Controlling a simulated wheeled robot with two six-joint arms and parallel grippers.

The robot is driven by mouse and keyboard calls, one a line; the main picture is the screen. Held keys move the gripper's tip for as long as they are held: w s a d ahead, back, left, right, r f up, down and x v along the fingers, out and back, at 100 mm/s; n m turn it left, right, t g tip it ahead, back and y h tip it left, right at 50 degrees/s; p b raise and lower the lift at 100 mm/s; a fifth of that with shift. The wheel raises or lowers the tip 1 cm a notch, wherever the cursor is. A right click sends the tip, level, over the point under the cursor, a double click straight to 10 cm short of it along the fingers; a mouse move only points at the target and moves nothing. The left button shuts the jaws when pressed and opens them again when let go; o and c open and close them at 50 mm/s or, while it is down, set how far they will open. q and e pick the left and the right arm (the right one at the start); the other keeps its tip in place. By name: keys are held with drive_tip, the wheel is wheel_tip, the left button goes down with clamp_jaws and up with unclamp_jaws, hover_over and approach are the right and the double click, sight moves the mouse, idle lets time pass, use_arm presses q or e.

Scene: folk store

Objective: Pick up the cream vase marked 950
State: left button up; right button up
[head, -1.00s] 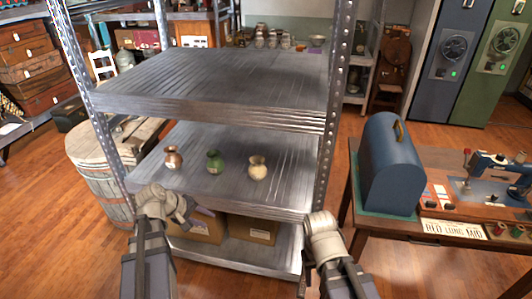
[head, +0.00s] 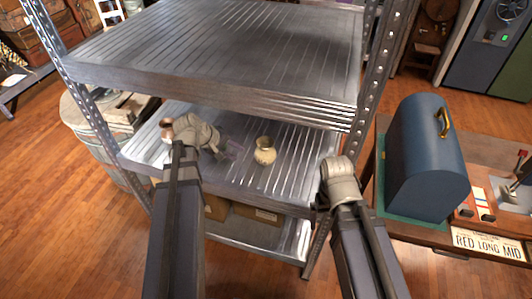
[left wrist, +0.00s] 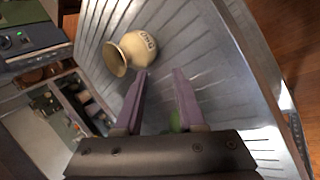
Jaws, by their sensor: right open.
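My left gripper (head: 236,150) is over the shelf, to the left of the vase. In the left wrist view its two purple fingers (left wrist: 160,72) are apart and empty, with the vase just beyond the left fingertip. My right gripper (head: 338,165) is at the shelf's right front, apart from the vase; its fingers are hidden in the head view.
A copper vase (head: 167,130) stands at the shelf's left, partly behind my left arm. An upper shelf (head: 220,50) overhangs, and a metal post (head: 367,100) rises at the right. A blue case (head: 425,155) stands on the table.

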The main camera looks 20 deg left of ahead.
sight(257, 157)
use_arm(q)
drive_tip(key=w+d+f+b, duration=0.1)
drive_tip(key=w+d, duration=0.2)
drive_tip(key=w, duration=0.1)
drive_tip(key=w+d+f+b, duration=0.1)
drive_tip(key=w+d, duration=0.1)
drive_tip(key=w, duration=0.1)
drive_tip(key=shift+w+d+f+b, duration=0.1)
drive_tip(key=shift+d+f+b, duration=0.2)
drive_tip(key=shift+b, duration=0.05)
drive_tip(key=shift+r, duration=0.1)
clamp_jaws()
idle(1.4)
